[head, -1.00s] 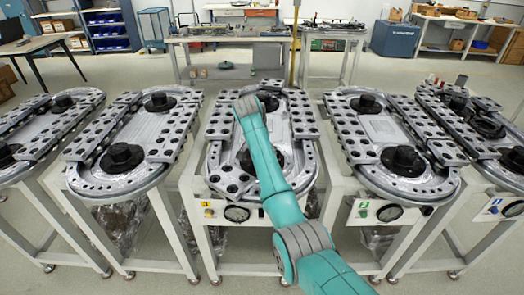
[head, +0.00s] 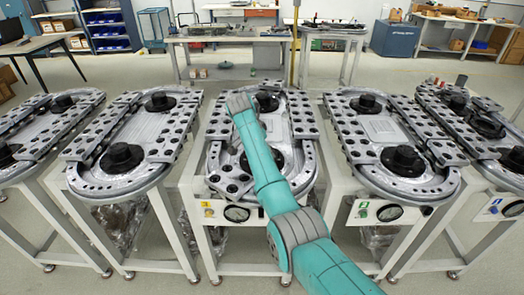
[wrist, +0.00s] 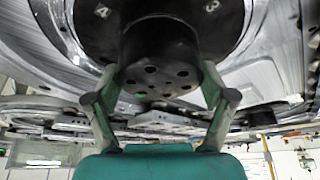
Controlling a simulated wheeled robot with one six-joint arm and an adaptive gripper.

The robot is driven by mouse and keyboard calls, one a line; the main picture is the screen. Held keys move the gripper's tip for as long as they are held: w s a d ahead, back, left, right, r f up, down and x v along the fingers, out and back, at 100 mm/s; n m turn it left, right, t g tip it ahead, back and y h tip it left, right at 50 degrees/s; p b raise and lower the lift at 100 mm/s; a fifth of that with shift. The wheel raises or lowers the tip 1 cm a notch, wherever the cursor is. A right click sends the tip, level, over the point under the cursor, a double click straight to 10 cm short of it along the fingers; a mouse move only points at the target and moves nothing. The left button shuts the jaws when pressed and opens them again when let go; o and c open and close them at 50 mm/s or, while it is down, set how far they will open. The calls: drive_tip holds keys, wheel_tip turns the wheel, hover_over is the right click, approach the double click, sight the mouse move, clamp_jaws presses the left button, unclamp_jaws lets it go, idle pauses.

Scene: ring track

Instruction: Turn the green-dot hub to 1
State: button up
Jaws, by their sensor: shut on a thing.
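In the wrist view my gripper (wrist: 162,88) has a finger on each side of a black round hub (wrist: 160,48) with several holes in its face, and is shut on it. My fingers are hidden there. My arm partly covers the near hub (head: 277,160).
A track (head: 375,125) with a green tag (head: 362,209) stands to the right. The middle stand has a yellow tag (head: 207,204). Another track (head: 133,140) stands to the left. Narrow gaps separate the stands. A workbench (head: 225,37) stands behind.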

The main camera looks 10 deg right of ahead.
drive_tip(key=o, duration=1)
drive_tip(key=v, duration=1.2)
